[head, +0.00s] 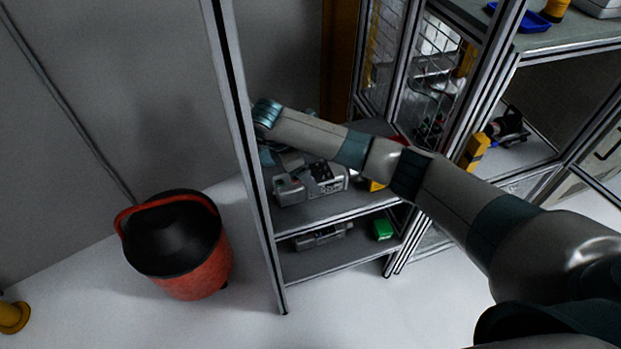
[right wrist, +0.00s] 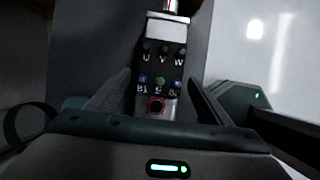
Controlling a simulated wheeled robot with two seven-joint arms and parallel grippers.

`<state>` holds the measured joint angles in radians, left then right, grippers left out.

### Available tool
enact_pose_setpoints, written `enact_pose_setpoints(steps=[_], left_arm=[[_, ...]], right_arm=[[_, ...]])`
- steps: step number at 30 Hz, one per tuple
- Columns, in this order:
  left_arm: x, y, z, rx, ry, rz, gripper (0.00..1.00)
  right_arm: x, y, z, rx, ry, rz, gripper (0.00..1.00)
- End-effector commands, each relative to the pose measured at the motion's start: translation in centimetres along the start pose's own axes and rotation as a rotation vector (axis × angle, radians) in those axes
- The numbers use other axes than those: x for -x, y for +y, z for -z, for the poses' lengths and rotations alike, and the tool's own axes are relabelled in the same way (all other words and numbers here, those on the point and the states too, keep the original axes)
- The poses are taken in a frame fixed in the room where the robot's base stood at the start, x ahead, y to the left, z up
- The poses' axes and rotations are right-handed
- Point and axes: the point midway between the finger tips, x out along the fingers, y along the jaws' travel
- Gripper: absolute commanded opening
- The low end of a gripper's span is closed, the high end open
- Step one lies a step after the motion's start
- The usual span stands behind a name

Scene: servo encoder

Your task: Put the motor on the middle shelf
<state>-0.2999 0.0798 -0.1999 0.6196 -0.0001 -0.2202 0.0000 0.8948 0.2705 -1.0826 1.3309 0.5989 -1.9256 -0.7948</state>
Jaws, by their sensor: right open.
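The motor (right wrist: 162,62), a grey body with a dark panel marked U, V, W and coloured terminals, lies between the fingers of my right gripper (right wrist: 160,95) in the right wrist view. The fingers are open on either side of it, and I cannot tell whether they touch it. In the head view, the black-panelled unit (head: 325,178) on the middle shelf (head: 325,213) looks like the same motor. My right gripper (head: 285,158) is just above and left of it there, partly hidden by its own wrist. My left gripper is not in view.
A grey box with a red button (head: 289,190) stands beside the motor. The lower shelf (head: 335,257) holds a grey device (head: 320,236) and a green block (head: 382,229). The shelf's front post (head: 248,150) is close to my wrist. A red bin (head: 190,265) stands left.

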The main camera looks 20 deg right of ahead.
Motion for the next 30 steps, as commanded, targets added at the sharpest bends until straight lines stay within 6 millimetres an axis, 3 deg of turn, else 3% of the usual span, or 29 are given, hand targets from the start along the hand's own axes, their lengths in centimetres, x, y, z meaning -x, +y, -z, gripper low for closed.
enact_pose_setpoints(steps=[3, 12, 19, 30], left_arm=[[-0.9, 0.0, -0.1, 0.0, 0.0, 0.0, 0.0], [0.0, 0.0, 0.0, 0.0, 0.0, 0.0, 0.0], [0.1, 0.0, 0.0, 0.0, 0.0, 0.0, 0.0], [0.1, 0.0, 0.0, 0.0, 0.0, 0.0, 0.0]], right_arm=[[2.1, 0.1, 0.1, 0.0, 0.003, -0.005, 0.73], [7.3, 0.1, -0.1, 0.0, -0.001, -0.004, 0.73], [8.8, 0.1, 0.0, -0.001, 0.0, 0.0, 0.73], [8.9, 0.0, 0.0, -0.001, 0.001, 0.001, 0.73]])
